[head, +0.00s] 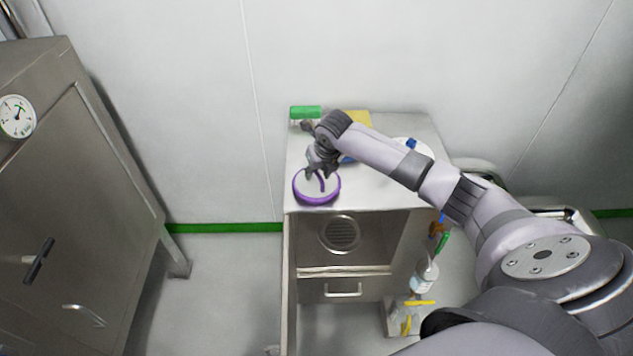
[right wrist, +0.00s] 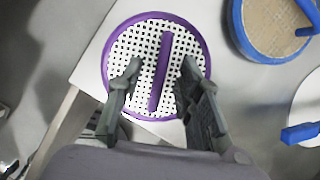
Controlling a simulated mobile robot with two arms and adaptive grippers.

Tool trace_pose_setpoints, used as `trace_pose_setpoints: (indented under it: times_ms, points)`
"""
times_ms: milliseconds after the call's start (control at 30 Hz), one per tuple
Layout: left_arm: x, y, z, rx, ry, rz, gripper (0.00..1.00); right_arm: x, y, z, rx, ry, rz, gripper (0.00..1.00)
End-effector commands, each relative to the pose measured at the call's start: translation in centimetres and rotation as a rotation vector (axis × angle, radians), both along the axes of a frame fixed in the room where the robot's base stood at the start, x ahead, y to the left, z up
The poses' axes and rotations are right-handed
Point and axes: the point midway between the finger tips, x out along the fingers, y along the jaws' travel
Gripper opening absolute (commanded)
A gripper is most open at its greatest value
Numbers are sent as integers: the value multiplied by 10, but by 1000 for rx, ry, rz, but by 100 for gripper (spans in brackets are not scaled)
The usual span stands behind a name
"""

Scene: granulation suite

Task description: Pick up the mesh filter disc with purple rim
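The mesh filter disc with purple rim (head: 317,198) lies on the front left corner of the grey cabinet top. In the right wrist view the disc (right wrist: 133,42) shows a white perforated mesh and a purple bar handle (right wrist: 161,70) across its middle. My right gripper (right wrist: 158,75) is open, with one finger on each side of the handle and a gap on both sides. In the head view the right gripper (head: 322,177) is over the disc. My left gripper is not in view.
A blue-rimmed disc (right wrist: 240,35) lies beside the purple one, and another blue-handled item (right wrist: 302,132) is partly in view. A green-topped item (head: 305,112) and a yellow item (head: 358,120) stand at the back of the cabinet top (head: 420,128). A steel cabinet (head: 75,190) stands left.

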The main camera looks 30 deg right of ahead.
Motion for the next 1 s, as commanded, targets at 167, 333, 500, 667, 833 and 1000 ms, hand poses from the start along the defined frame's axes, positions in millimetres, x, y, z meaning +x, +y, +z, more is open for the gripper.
trace_pose_setpoints:
  times_ms: [167, 333, 500, 667, 833, 1000]
  points:
    - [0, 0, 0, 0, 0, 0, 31, 1, 0, -4, -1, 0, 1, 33]
    - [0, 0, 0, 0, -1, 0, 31, 1, 0, -4, -1, 0, 1, 29]
    - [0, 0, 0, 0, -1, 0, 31, 1, 0, -4, -1, 0, 0, 18]
    - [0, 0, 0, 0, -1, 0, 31, 1, 0, -4, -1, 0, 0, 7]
    - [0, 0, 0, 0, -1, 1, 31, 1, 0, -4, -1, 0, 0, 0]
    - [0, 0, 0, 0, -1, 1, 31, 1, 0, -3, -1, -1, 0, 0]
